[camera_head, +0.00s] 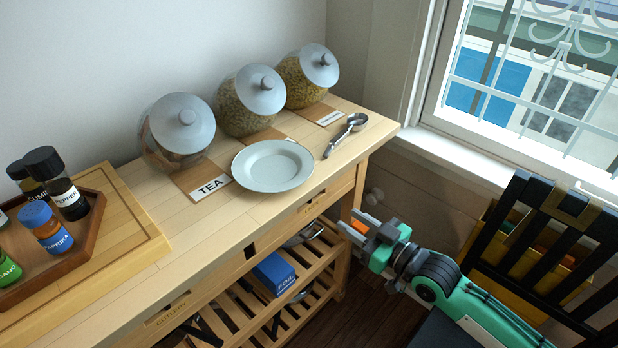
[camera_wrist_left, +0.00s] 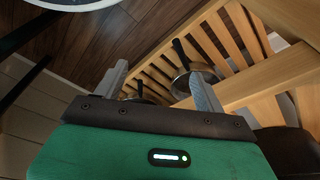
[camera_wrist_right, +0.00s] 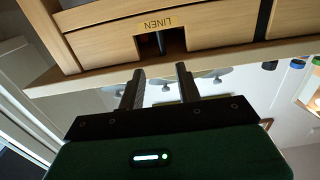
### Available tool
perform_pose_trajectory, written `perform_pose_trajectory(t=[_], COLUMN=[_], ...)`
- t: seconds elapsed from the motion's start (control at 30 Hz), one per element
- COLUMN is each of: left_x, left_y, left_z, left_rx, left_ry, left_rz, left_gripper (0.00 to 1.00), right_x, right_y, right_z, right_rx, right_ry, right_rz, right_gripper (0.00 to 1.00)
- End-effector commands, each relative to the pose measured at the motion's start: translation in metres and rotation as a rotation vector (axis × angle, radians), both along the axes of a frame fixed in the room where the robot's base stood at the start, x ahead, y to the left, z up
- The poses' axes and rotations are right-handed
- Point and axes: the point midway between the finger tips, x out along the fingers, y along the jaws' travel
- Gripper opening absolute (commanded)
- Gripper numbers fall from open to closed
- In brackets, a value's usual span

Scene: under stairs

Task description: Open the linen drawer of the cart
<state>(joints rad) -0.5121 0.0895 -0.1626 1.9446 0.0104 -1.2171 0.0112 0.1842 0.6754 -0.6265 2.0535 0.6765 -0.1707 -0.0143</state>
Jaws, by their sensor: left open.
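The wooden cart (camera_head: 150,225) stands against the wall. Its linen drawer (camera_head: 325,200) is at the right end of the front and looks shut in the head view. In the right wrist view the linen drawer (camera_wrist_right: 215,30) shows upside down, with its LINEN label above a dark cut-out in the front edge. My right gripper (camera_head: 362,226) is off the cart's right front corner. In the right wrist view its fingers (camera_wrist_right: 160,88) are apart, empty, and point towards the cut-out without reaching it. My left gripper (camera_wrist_left: 158,88) is open and empty, near the slatted shelves; the head view does not show it.
The cutlery drawer (camera_head: 168,308) is left of the linen drawer. A plate (camera_head: 273,166), jars and a scoop (camera_head: 346,136) stand on top. A blue foil box (camera_head: 275,273) lies on a shelf below. A black chair (camera_head: 555,230) stands at the right. A pan (camera_wrist_left: 195,75) is on a shelf.

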Motion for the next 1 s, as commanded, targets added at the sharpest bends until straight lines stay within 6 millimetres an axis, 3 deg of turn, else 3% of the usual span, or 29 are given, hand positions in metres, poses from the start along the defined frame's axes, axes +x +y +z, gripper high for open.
perform_pose_trajectory(t=[0.17,0.7,1.0], left_x=[0.000,-0.002,-0.002], left_y=[0.000,0.000,0.001], left_z=[-0.002,-0.007,-0.007], left_rx=[0.000,0.002,0.002], left_ry=[0.002,0.010,0.010], left_rz=[0.000,0.000,0.000], left_gripper=[0.71,0.71,0.71], right_x=[0.011,0.080,0.097], right_y=[0.010,0.080,0.096], right_z=[0.002,0.001,0.000], right_rx=[0.006,0.002,0.001], right_ry=[-0.003,-0.004,-0.002], right_rz=[0.000,0.000,-0.001], right_gripper=[0.35,0.35,0.35])
